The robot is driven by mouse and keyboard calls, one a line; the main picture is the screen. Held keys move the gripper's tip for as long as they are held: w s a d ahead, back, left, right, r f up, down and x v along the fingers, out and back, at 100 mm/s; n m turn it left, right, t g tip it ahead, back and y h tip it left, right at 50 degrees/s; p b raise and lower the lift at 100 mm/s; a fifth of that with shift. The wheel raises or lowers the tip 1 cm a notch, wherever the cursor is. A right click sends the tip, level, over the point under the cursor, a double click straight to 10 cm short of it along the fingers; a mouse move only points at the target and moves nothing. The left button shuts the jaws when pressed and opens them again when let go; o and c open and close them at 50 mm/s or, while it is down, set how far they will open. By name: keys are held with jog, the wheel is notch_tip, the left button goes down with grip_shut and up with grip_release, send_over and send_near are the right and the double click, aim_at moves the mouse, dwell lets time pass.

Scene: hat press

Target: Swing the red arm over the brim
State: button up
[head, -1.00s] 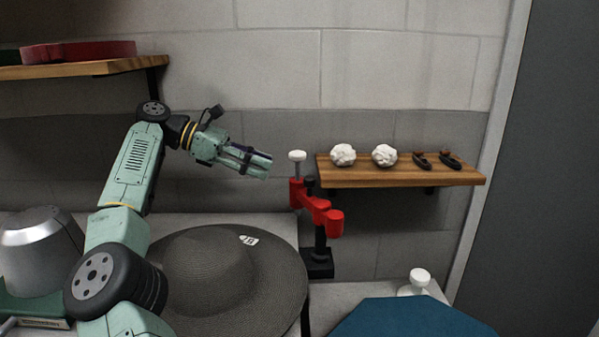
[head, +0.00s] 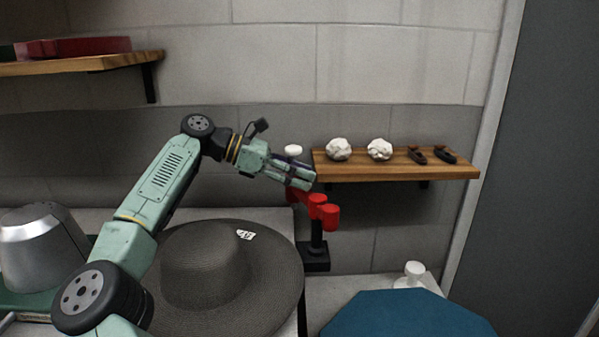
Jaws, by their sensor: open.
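The red arm (head: 319,207) is jointed and sits on a black post with a black base, to the right of the hat. A white knob (head: 293,150) tops its far end. The dark grey woven hat (head: 205,262) lies on the table with its wide brim (head: 270,288) spread flat and a small white tag on it. The red arm stands beside the brim's right edge, not over it. My gripper (head: 308,179) is open and empty. In the picture it overlaps the upper part of the red arm and hides some of it; I cannot tell whether they touch.
A wooden shelf (head: 400,166) on the wall holds two white crumpled balls and two dark small items. A silver dome (head: 42,245) stands at the left. A blue panel (head: 405,316) and a white knob (head: 411,274) are at the lower right.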

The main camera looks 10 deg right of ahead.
jog(key=shift+c, duration=0.2)
grip_shut()
dwell(0.6)
